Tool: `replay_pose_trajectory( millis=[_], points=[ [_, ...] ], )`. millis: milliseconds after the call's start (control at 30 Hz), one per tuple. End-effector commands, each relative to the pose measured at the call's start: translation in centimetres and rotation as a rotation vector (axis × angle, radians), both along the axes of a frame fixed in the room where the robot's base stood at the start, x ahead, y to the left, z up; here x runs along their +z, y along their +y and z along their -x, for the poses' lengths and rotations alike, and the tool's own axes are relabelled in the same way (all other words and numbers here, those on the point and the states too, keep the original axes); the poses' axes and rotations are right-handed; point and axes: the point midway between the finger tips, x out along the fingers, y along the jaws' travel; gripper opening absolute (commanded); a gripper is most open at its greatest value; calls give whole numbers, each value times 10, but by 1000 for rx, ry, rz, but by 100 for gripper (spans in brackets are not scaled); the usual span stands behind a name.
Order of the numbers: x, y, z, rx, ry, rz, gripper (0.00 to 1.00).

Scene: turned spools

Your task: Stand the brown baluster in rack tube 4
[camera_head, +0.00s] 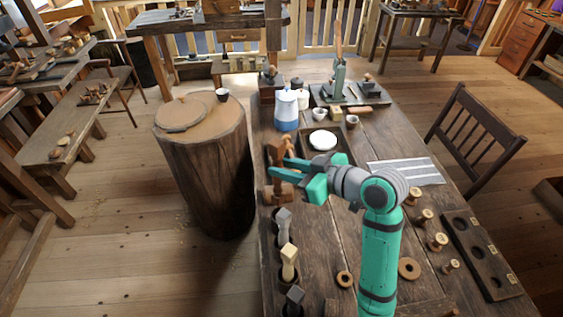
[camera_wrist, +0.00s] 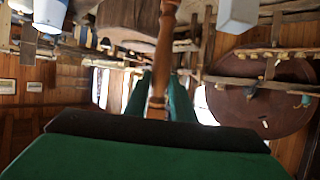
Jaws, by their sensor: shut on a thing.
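The brown baluster (camera_wrist: 164,45) is a slim turned wooden piece. In the wrist view it runs up from between the green fingers of my gripper (camera_wrist: 158,95). In the head view the baluster (camera_head: 274,148) shows at my gripper (camera_head: 280,169), over the table's left side, and the fingers hide part of it. The gripper is shut on it. In front, along the left table edge, a grey-ended piece (camera_head: 283,219), a pale one (camera_head: 289,256) and a dark one (camera_head: 294,298) stand in dark round holders. Tube numbers are not readable, and what is under the gripper is partly hidden.
A blue-and-white jug (camera_head: 286,112) and a white dish (camera_head: 322,140) stand behind the gripper. Several small spools (camera_head: 437,242) and a dark holed board (camera_head: 481,258) lie at the right. A wooden ring (camera_head: 345,279) lies in front. A large stump (camera_head: 205,180) stands left of the table.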

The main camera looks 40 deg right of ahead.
Motion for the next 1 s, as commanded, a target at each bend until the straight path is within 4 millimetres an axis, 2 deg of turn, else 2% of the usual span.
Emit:
replay_pose_trajectory(
  millis=[300, 500, 1000],
  points=[
    [-27, 0, 0, -2, -1, -2, 0],
    [-37, 1, -1, 1, -1, -2, 0],
    [-41, 1, -1, 2, -1, -1, 0]
  ],
)
